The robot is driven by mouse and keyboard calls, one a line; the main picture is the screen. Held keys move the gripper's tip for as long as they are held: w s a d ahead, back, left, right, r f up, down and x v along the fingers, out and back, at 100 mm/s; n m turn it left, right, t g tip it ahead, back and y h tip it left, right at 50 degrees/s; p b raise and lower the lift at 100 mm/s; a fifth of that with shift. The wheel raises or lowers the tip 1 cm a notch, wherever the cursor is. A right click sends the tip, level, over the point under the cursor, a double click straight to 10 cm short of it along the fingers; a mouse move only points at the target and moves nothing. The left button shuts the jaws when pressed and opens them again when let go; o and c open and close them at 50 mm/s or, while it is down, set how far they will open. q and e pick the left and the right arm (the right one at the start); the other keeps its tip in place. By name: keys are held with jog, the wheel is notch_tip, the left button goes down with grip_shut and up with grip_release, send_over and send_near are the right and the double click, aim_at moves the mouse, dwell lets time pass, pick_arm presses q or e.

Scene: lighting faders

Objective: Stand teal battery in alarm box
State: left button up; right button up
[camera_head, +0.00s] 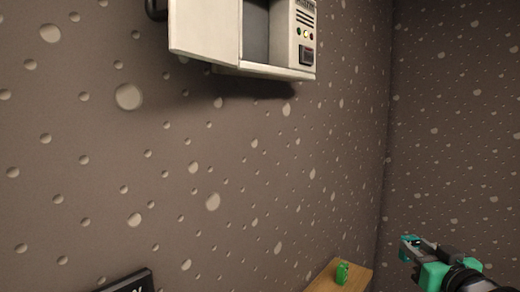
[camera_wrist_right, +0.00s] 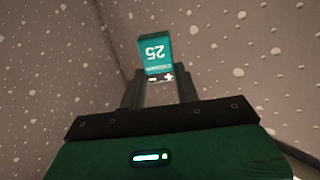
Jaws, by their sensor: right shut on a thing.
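The alarm box (camera_head: 205,30) is a cream box on the wall at the top of the head view, its door open toward the left and its upper part cut off. My right gripper (camera_head: 411,246) is at the lower right of the head view, well below and to the right of the box. It is shut on the teal battery (camera_head: 406,243). My left gripper is not in view.
A wooden surface (camera_head: 325,283) with a small green object (camera_head: 342,272) stands at the bottom, left of my right gripper. A dark sign-like panel (camera_head: 128,283) is at the bottom left. The space between gripper and box looks clear.

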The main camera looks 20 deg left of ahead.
jog(key=s+a+r+n+g+y+b, duration=0.1)
jog(key=a+r+n+g+y, duration=0.1)
jog(key=r, duration=0.6)
jog(key=s+a+r+n+g+y+b, duration=0.1)
jog(key=s+a+r+y, duration=0.15)
jog(key=r, duration=0.65)
jog(key=a+r+n+g+y, duration=0.2)
jog(key=r, duration=0.6)
jog(key=s+a+r+n+g+y+b, duration=0.1)
jog(key=s+a+r+n+g+y, duration=0.15)
jog(key=s+r, duration=0.7)
jog(key=s+a+r+n+g+y+b, duration=0.1)
jog(key=s+r+n+g, duration=0.15)
jog(key=s+r, duration=0.75)
jog(key=m+p, duration=0.1)
jog(key=p, duration=0.5)
send_near(247, 38)
jog(key=a+r, duration=0.2)
jog(key=w+a+r, duration=0.1)
jog(key=a+r, duration=0.1)
jog(key=shift+w+r, duration=0.1)
jog(key=shift+w, duration=0.1)
jog(key=shift+w+a, duration=0.1)
jog(key=shift+a, duration=0.25)
jog(key=shift+d+f+p, duration=0.1)
jog(key=shift+f+p, duration=0.25)
jog(key=shift+f, duration=1.5)
